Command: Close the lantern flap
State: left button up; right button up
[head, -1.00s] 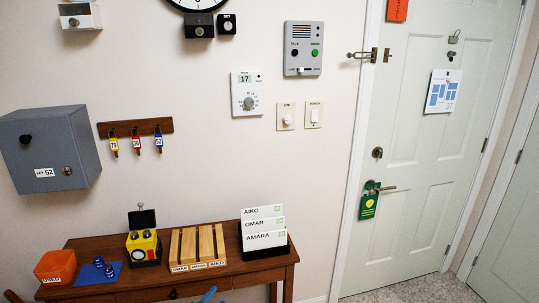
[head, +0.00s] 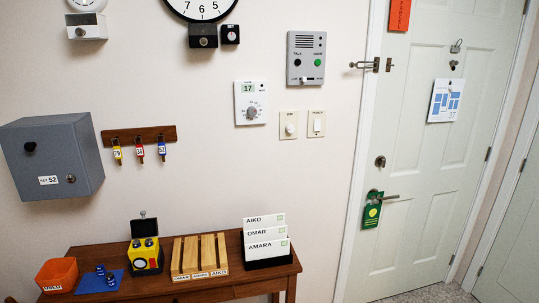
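The lantern (head: 145,254) is a small yellow and black box on the wooden table against the wall. Its black flap (head: 144,227) stands raised at the back of the box, above the yellow top. The yellow front shows a round light-coloured disc and a small red spot. Neither of my grippers is in view, and nothing touches the lantern or its flap.
On the table (head: 228,288), an orange bin (head: 57,274) and a blue mat (head: 98,284) with small dark items are left of the lantern. A slatted wooden rack (head: 199,257) stands close on its right, then a card holder (head: 267,250). A grey box (head: 52,155) hangs above left.

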aim_at(144, 227)
jog(key=i+u, duration=0.1)
jog(key=u, duration=0.4)
jog(key=i+u, duration=0.1)
jog(key=u, duration=0.35)
jog(key=k+l+u, duration=0.1)
jog(key=k+l, duration=0.2)
jog(key=k, duration=0.15)
